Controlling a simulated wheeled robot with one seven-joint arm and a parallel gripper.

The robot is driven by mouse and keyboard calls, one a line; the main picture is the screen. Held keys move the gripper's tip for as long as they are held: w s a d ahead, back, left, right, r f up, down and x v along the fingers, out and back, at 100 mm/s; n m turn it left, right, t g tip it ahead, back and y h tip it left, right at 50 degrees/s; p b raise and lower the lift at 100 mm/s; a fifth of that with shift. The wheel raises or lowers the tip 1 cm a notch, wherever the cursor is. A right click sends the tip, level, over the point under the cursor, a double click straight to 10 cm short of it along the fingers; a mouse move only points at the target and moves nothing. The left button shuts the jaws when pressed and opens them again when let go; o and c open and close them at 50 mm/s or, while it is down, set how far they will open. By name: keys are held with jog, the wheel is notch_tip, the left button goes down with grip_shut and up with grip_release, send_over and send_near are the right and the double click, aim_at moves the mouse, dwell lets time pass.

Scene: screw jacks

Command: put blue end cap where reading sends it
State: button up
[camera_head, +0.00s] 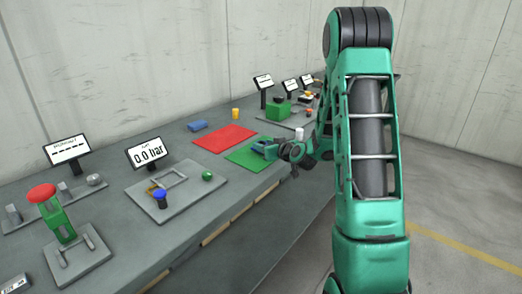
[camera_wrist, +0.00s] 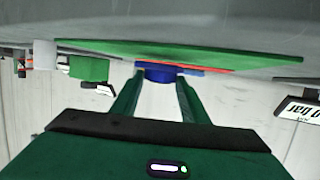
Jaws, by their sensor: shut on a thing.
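My gripper (camera_wrist: 157,84) is shut on the blue end cap (camera_wrist: 158,71), which shows between the fingertips in the wrist view. In the head view my gripper (camera_head: 268,149) is low at the green mat (camera_head: 243,158); the cap is hard to make out there. The green mat (camera_wrist: 110,47) fills the top of the wrist view, close to the cap. I cannot tell whether the cap touches it. The red mat (camera_head: 223,138) lies beside the green one, farther left. A display (camera_head: 149,152) reads 0.0 bar.
A blue block (camera_head: 197,126) and a yellow cylinder (camera_head: 236,113) stand behind the mats. A grey plate (camera_head: 180,217) in front carries a blue-topped knob (camera_head: 160,195) and a green ball (camera_head: 207,176). A red-topped jack (camera_head: 42,194) stands front left.

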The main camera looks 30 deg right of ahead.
jog(key=shift+f, duration=0.4)
jog(key=shift+f, duration=0.1)
jog(key=o, duration=1.3)
